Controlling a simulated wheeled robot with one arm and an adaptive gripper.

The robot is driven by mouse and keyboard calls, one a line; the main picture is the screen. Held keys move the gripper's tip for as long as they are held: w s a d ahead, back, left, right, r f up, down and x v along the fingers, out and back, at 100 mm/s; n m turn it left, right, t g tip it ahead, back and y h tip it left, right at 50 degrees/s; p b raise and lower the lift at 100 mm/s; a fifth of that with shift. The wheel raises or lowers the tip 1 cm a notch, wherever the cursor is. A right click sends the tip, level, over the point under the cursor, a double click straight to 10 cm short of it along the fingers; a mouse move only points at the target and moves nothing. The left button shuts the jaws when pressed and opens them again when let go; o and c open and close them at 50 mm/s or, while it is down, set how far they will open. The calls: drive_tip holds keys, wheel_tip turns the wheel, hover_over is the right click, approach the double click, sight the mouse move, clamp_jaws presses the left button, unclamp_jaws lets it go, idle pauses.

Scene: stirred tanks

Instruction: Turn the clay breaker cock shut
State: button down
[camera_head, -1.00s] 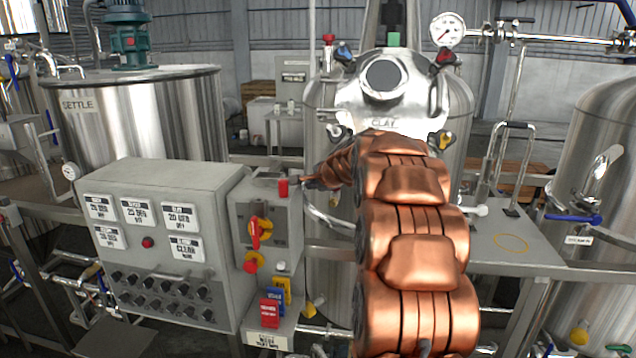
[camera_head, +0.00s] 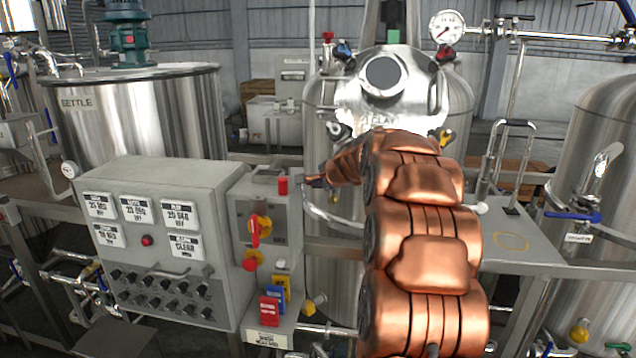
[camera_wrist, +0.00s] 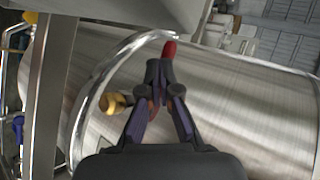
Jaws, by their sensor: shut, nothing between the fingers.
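The clay tank (camera_head: 330,235) is the steel vessel in the middle, with a round port in its white-lit top fitting (camera_head: 384,75). Small coloured handles sit around that fitting: red (camera_head: 444,54), blue (camera_head: 344,51) and yellow (camera_head: 446,137). I cannot tell which one is the breaker cock. My gripper (camera_head: 308,181) is small and partly hidden by my copper arm, left of the arm and beside the tank. In the wrist view my gripper (camera_wrist: 158,68) is shut and empty. A red tip (camera_wrist: 169,48) shows just beyond its fingers; contact is unclear. A yellow knob (camera_wrist: 113,103) lies to the left.
A red cap (camera_head: 283,186) is close to the fingertips. A steel table (camera_head: 500,245) is at right.

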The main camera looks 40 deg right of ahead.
drive_tip(key=s+a+r+b, duration=0.1)
drive_tip(key=s+a+r, duration=0.6)
drive_tip(key=a, duration=0.1)
drive_tip(key=shift+s+a+r, duration=0.25)
drive_tip(key=shift+s+r, duration=0.15)
idle(0.3)
